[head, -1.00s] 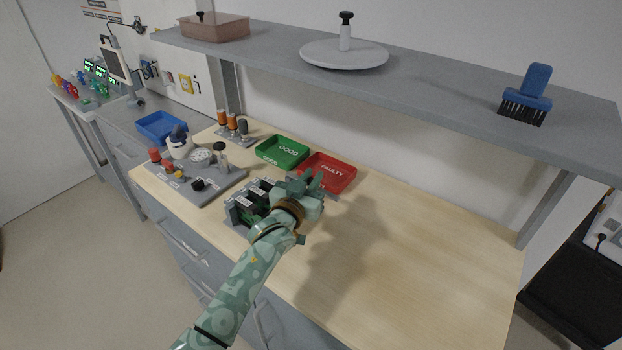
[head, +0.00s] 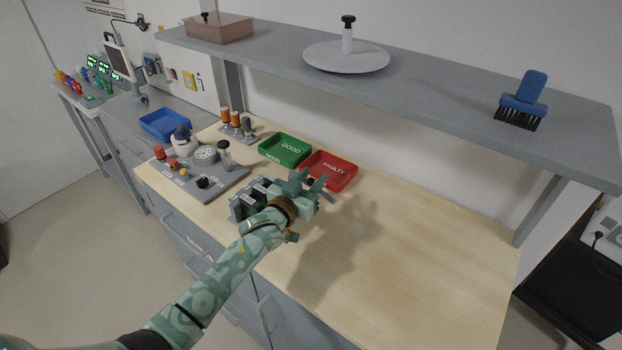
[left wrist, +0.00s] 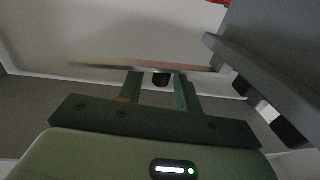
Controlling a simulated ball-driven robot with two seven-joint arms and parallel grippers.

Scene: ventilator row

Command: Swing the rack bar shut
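The rack (head: 238,209) is a grey holder with dark modules on the bench, partly hidden by my left arm. The rack bar is a thin grey strip that runs across the left wrist view (left wrist: 105,65); in the head view only its end (head: 330,196) shows to the right of my gripper. A dark knob (left wrist: 160,80) sits at the bar. My left gripper (left wrist: 158,90) is open, with its fingers on either side of the knob and a gap visible on both sides. In the head view the left gripper (head: 308,183) is at the rack's right end. My right gripper is not in view.
A green GOOD tray (head: 285,163) and a red FAULTY tray (head: 345,183) lie just behind the rack. A grey panel with knobs (head: 225,185) is to its left. A shelf (head: 440,85) spans above. The bench's right half is clear.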

